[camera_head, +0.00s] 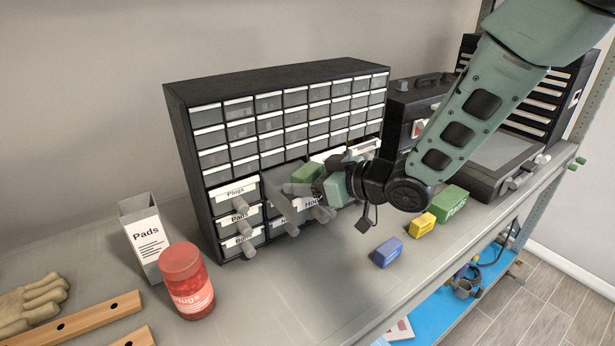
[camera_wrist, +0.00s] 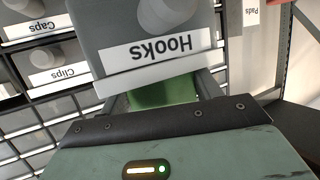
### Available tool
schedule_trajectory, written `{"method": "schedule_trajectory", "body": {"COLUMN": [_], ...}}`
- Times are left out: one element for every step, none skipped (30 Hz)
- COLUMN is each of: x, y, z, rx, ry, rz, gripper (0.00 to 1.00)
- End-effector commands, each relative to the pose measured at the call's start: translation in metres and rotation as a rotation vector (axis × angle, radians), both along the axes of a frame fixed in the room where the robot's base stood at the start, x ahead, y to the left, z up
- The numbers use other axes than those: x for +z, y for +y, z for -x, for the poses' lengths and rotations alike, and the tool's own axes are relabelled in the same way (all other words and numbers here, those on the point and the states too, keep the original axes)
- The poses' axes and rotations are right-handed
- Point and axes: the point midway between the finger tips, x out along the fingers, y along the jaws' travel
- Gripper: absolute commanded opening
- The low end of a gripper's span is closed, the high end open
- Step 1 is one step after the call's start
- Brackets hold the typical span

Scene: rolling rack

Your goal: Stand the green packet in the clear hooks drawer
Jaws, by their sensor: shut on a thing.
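The green packet (camera_head: 307,172) is at the front of the drawer cabinet, partly hidden by my gripper (camera_head: 321,181), which is shut on it. In the wrist view, part of the green packet (camera_wrist: 165,92) shows between the walls of the pulled-out hooks drawer, behind its labelled front (camera_wrist: 155,50). I cannot tell whether the packet touches the drawer floor.
The dark cabinet (camera_head: 178,115) has other labelled drawers with knobs at lower left. A white pads box (camera_head: 146,240) and a red jar (camera_head: 187,282) stand in front. Blue (camera_head: 388,252), yellow (camera_head: 422,225) and green (camera_head: 453,203) boxes lie to the right. The shelf's front middle is clear.

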Motion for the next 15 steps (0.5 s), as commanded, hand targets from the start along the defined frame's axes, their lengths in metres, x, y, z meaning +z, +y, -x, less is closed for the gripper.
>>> {"method": "schedule_trajectory", "body": {"x": [0.0002,0.0002,-0.0007,-0.0018,-0.0031,-0.0045,-0.0053,-0.0043,-0.0037,-0.0036,-0.0036,-0.0036,-0.0036,-0.0036,-0.0035], "y": [0.0001,0.0001,0.0001,0.0001,0.0001,0.0000,0.0001,0.0001,0.0001,0.0001,0.0001,0.0001,0.0001,0.0001,0.0001], "z": [0.0000,-0.0001,-0.0001,-0.0001,-0.0002,-0.0001,-0.0002,-0.0001,-0.0001,0.0000,0.0000,0.0000,0.0000,0.0000,-0.0001], "rx": [0.000,0.000,0.000,0.000,0.000,0.000,0.000,0.000,0.000,0.000,0.000,0.000,0.000,0.000,0.000], "ry": [-0.001,-0.001,-0.001,-0.001,-0.001,-0.001,-0.001,0.000,0.000,0.000,0.000,0.000,0.000,0.000,0.000], "rz": [-0.001,-0.001,-0.001,-0.001,-0.001,-0.001,-0.001,0.000,0.000,0.000,0.000,0.000,0.000,0.000,0.000], "gripper": [0.36,0.36,0.36,0.36,0.36,0.36,0.36,0.69,0.80,0.85,0.85,0.85,0.85,0.85,0.85]}}
